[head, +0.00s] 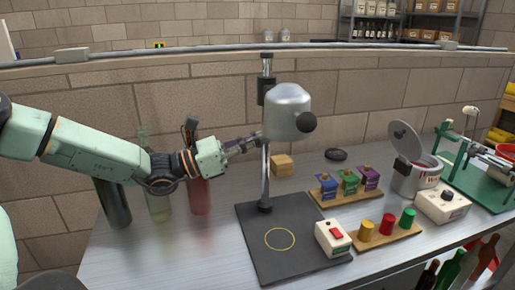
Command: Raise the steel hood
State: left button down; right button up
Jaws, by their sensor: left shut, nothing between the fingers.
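The steel hood (288,113) is a rounded silver dome with a black knob (308,123) on its right front. It sits high on an upright chrome post (265,175) that rises from a dark base plate (262,222) with a yellow ring on it. My left gripper (257,136) is shut and empty. Its fingertips are at the lower left side of the hood, beside the post; I cannot tell whether they touch. My right gripper is not in view.
Tall bottles (199,190) stand behind and below my left arm. A white box with a red switch (333,238) sits at the plate's right front. A wooden block (282,165), coloured packs (350,183), coloured cylinders (387,225) and a lidded grey pot (408,175) stand further right.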

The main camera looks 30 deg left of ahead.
pick_arm(q)
notch_tip(320, 180, up, 3)
jog(key=shift+f+p, duration=0.1)
jog(key=shift+p, duration=0.6)
jog(key=s+a+f+p, duration=0.6)
jog(key=s, duration=0.1)
jog(key=shift+s+a+f+p, duration=0.15)
jog(key=shift+a+f+p, duration=0.05)
jog(key=shift+f+p, duration=0.2)
dwell(0.5)
